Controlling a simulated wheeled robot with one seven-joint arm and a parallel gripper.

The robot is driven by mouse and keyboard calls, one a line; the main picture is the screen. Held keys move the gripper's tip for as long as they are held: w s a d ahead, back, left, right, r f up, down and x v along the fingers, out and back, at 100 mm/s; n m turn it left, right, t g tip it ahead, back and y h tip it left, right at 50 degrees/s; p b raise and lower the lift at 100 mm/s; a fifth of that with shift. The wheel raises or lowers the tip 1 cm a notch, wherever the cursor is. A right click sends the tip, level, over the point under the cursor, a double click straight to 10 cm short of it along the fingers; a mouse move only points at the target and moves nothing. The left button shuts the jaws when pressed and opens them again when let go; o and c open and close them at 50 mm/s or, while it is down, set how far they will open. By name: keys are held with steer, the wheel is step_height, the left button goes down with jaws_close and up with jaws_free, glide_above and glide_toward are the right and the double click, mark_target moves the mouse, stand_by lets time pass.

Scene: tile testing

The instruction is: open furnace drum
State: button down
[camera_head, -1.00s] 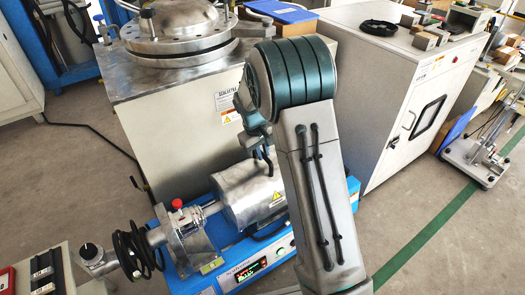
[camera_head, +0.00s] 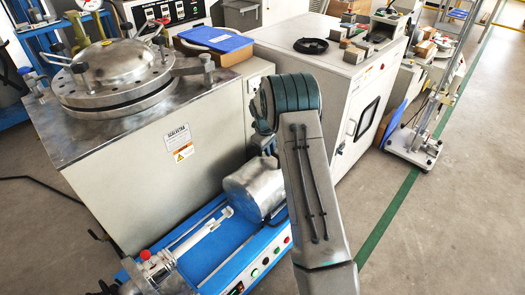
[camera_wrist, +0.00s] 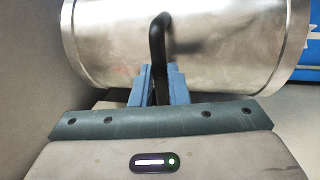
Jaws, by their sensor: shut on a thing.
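The furnace drum (camera_head: 253,190) is a silver metal cylinder on a blue bench unit (camera_head: 212,252). It stands apart from the end support with the red knob (camera_head: 146,255), and a pale rod (camera_head: 205,228) lies bare between them. In the wrist view the drum (camera_wrist: 215,40) fills the top, with a black bent handle (camera_wrist: 157,35) on its side. My gripper (camera_wrist: 158,82) is shut on this handle. In the head view my arm hides the drum's right end and most of the gripper.
A large grey cabinet with a round metal lid (camera_head: 112,72) stands behind the bench unit. A white cabinet (camera_head: 335,75) stands close behind my arm. Open floor (camera_head: 455,230) with a green line lies to the right.

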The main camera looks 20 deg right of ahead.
steer(key=shift+d, duration=0.1)
steer(key=c, duration=1.4)
jaws_free()
step_height(320, 180, up, 14)
steer(key=s+a+p, duration=0.1)
steer(key=a+p, duration=0.1)
steer(key=p, duration=0.1)
steer(key=shift+s+a+f+p, duration=0.2)
steer(key=shift+a+p, duration=0.1)
